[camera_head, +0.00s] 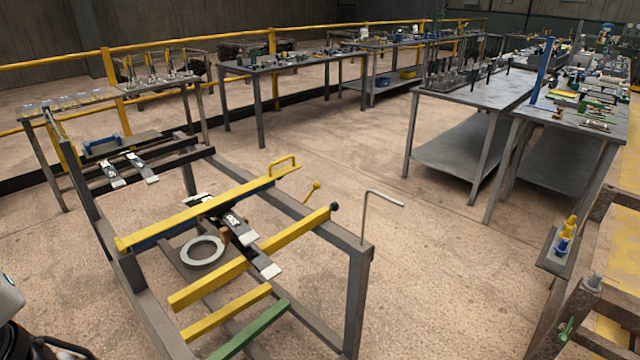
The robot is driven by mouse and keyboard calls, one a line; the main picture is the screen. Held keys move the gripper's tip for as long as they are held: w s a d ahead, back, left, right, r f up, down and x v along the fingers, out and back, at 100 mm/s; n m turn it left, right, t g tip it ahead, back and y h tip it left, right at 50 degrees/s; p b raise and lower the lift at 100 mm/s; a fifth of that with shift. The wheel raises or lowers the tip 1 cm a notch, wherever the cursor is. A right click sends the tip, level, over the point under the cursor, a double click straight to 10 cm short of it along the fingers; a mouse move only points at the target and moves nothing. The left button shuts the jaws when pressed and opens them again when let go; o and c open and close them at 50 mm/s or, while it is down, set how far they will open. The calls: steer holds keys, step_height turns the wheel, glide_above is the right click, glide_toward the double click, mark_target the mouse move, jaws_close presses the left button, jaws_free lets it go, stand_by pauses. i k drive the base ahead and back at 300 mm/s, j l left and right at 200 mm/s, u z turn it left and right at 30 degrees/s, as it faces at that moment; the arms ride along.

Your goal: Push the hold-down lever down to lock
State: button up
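The grey metal spring rack frame (355,290) stands in the foreground. A long yellow bar with a loop handle (205,212) lies across it, over dark leaf springs with white labels (235,220). A second yellow bar with a dark ball at its far end (250,258) slants up to the right in front of it. A short yellow lever with a round knob (313,190) sticks up behind the rack's rear rail. Which of these is the hold-down lever, I cannot tell for sure. My gripper is not in view; only part of my own body shows at the lower left edge.
A grey ring (202,251) sits inside the rack. A shorter yellow bar (226,312) and a green bar (252,330) are at its front. A bent grey rod (365,215) rises at the right corner. Workbenches (470,92) stand behind; floor (450,270) right of the rack is clear.

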mark_target(316, 185)
steer(key=l+z, duration=0.1)
steer(key=z, duration=0.85)
steer(key=i+l, duration=0.1)
steer(key=i, duration=2.3)
steer(key=i+u, duration=0.15)
steer(key=u, duration=1.1)
